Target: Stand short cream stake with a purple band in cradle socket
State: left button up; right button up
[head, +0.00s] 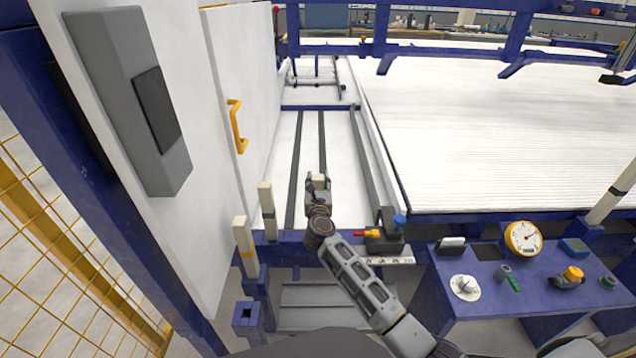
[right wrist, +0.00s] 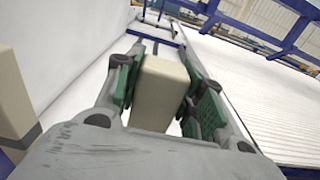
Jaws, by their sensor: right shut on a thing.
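My right gripper (head: 319,184) is shut on a cream stake (right wrist: 160,92), which stands between its green pads in the right wrist view. Only the stake's top end (head: 319,178) shows in the head view; its lower part and any purple band are hidden. The gripper is over the white bed, right of two standing cream stakes. One standing stake (head: 266,199) has a grey band, and the nearer one (head: 241,232) has an orange band. A blue square socket (head: 246,317) with a dark, empty-looking opening is nearer me, at lower left. My left gripper is not in view.
A white panel with a yellow handle (head: 236,126) rises on the left. A dark device with a blue knob (head: 386,232) sits right of my forearm. A blue bench (head: 455,305) at right carries a yellow gauge (head: 523,238) and small parts.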

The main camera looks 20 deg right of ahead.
jog(key=shift+f+b, duration=0.9)
jog(key=shift+f, duration=0.25)
dwell(0.4)
jog(key=o, duration=1.3)
jog(key=shift+o, duration=0.3)
jog(key=shift+s+a, duration=0.1)
jog(key=shift+s, duration=0.05)
jog(key=v, duration=0.7)
jog(key=shift+s+n, duration=0.1)
jog(key=shift+n, duration=0.2)
